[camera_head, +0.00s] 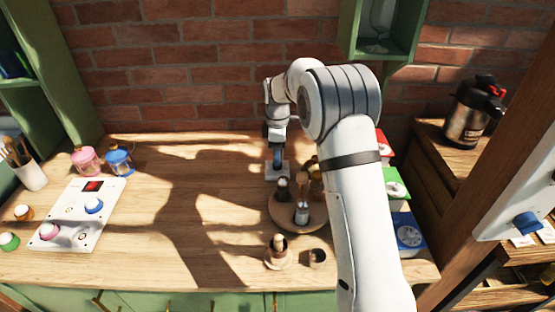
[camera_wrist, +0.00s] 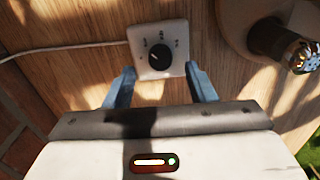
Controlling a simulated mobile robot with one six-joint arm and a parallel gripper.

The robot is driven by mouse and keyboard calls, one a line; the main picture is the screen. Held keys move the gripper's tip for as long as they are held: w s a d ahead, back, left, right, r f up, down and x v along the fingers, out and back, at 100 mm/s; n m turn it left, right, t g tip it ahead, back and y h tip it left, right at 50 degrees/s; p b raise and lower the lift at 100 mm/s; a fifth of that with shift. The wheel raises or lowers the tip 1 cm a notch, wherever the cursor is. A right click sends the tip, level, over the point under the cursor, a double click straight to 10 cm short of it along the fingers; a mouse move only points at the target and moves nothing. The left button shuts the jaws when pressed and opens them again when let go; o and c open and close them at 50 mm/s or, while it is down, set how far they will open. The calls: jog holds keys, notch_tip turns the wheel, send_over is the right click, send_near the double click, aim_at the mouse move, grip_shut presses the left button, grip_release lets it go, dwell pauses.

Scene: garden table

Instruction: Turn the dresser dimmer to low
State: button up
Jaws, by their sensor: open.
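The dimmer (camera_wrist: 148,72) is a white square plate with a round black knob (camera_wrist: 160,53), at the top middle of the wrist view. Small dark marks ring the knob, too small to read. A pale line shows on the knob, but which mark it points to is unclear. A white cable runs left from the plate. My gripper (camera_wrist: 160,79) is open, its blue fingers apart, near the plate's lower corners with nothing between them. In the head view my gripper (camera_head: 277,156) hangs over the dimmer's white plate (camera_head: 271,174), partly hiding it.
A round wooden tray (camera_head: 288,220) with several brushes or bottles stands just in front of the dimmer. Red, green and blue boxes (camera_head: 408,238) stand at right, behind my arm. A white control panel (camera_head: 68,228) lies at left. The middle tabletop is clear.

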notch_tip(320, 180, up, 4)
jog(key=shift+r, duration=0.15)
dwell(0.4)
jog(key=s+d+r+m+t, duration=0.1)
jog(key=s+d+r+m, duration=0.4)
jog(key=s, duration=0.4)
jog(key=s+d+r+m, duration=0.4)
jog(key=s+r, duration=0.1)
jog(key=s, duration=0.4)
jog(key=s+d+f+m+t, duration=0.1)
jog(key=s+m, duration=0.3)
jog(key=s, duration=0.5)
jog(key=s+d+f+m, duration=0.2)
jog(key=s+d+m, duration=0.1)
jog(key=s, duration=0.6)
jog(key=shift+s+d+m+t, duration=0.25)
jog(key=shift+d+m+t, duration=0.15)
jog(key=shift+m, duration=0.3)
jog(key=shift+a+r, duration=0.1)
